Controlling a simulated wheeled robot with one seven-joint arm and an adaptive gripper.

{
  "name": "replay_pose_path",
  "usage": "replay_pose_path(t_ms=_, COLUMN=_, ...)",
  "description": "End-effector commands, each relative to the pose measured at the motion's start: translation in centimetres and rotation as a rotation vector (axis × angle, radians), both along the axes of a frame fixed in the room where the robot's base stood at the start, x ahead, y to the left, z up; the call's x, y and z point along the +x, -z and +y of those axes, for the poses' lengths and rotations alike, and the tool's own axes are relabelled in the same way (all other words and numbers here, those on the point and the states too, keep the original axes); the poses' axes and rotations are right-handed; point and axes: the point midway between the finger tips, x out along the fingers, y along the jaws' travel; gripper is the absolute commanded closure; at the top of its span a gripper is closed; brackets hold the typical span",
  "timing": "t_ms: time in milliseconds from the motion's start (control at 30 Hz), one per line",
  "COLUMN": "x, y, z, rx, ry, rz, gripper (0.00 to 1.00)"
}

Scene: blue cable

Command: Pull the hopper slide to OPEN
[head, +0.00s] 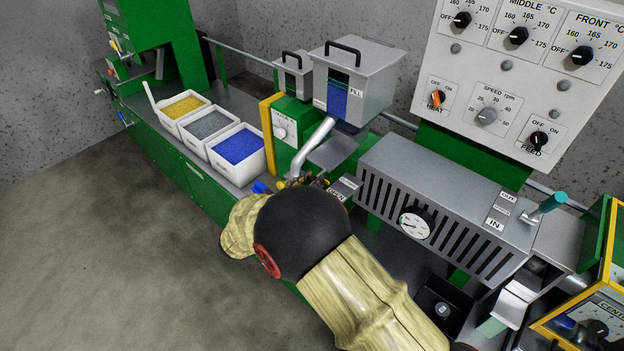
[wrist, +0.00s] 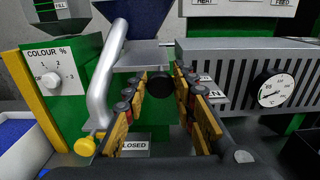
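The hopper (head: 352,85) is a grey metal box with a window showing blue pellets. Below it is the flat grey plate of the slide (head: 334,151), which also shows in the wrist view (wrist: 146,56). A dark round knob (wrist: 182,88) shows between my fingertips, close to the right finger. My gripper (wrist: 160,76) is open, its orange-padded fingers on either side of the knob; contact cannot be told. In the head view my wrist hides most of the fingers.
A bent grey pipe (wrist: 103,85) stands close left of my gripper, with a yellow knob (wrist: 88,145) below it. The slotted barrel cover (wrist: 235,75) and its gauge (wrist: 273,90) are at right. White pellet bins (head: 237,147) stand left on the bench.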

Motion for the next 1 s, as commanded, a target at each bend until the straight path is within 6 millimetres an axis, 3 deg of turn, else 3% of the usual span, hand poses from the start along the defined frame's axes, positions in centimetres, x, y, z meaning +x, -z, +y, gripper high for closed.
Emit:
replay_pose_path(t_ms=233, x=0.1, y=-0.1, z=0.0, rx=0.001, ry=0.001, rz=-0.001, gripper=0.59)
replay_pose_path(t_ms=567, x=-0.1, y=-0.1, z=0.1, rx=0.001, ry=0.001, rz=-0.001, gripper=0.59)
replay_pose_path(t_ms=767, x=-2.2, y=-0.1, z=1.9, rx=0.001, ry=-0.003, rz=-0.001, gripper=0.59)
replay_pose_path(t_ms=1000, x=-6.1, y=0.0, z=4.9, rx=-0.001, ry=-0.004, rz=-0.001, gripper=0.59)
